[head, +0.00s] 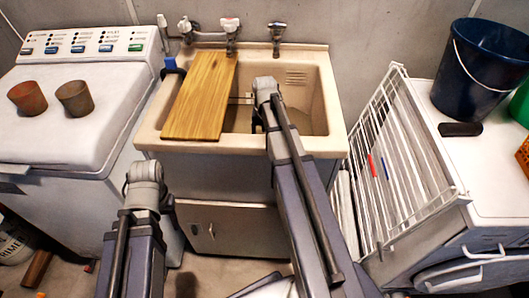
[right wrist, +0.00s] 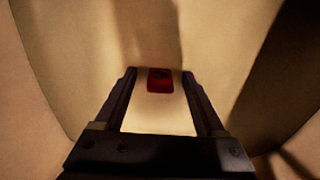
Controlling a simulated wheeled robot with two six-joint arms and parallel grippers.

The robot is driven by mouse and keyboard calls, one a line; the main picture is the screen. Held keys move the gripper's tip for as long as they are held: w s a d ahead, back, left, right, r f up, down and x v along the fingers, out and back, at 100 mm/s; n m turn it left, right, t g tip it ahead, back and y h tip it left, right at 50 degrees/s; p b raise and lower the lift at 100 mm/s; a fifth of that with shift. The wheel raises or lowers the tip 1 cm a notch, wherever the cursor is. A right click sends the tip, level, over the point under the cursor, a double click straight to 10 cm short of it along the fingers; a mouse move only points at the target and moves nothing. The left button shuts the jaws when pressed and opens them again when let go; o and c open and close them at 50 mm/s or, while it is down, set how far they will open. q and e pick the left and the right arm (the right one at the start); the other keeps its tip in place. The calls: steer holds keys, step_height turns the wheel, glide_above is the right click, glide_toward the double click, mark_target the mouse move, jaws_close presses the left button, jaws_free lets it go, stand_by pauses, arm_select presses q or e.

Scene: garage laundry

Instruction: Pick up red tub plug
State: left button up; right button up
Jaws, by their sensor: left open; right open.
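The red tub plug (right wrist: 159,80) lies on the beige inside of the sink in the right wrist view, small and dark red with a darker centre. My right gripper (right wrist: 160,84) is open, with its two fingers on either side of the plug in the picture; contact cannot be told. In the head view my right arm reaches into the sink (head: 310,145) and hides part of the basin, and the plug is not visible there. My left gripper (head: 168,201) is largely hidden behind its own arm, in front of the washing machine and sink cabinet, and nothing shows in it.
A wooden board (head: 203,95) lies across the left part of the sink. Taps (head: 231,35) stand along its back edge. A washing machine (head: 75,125) with two brown pots is on the left. A white rack (head: 405,165) and a dark blue bucket (head: 478,70) are on the right.

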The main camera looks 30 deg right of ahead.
jaws_close()
stand_by(0.6)
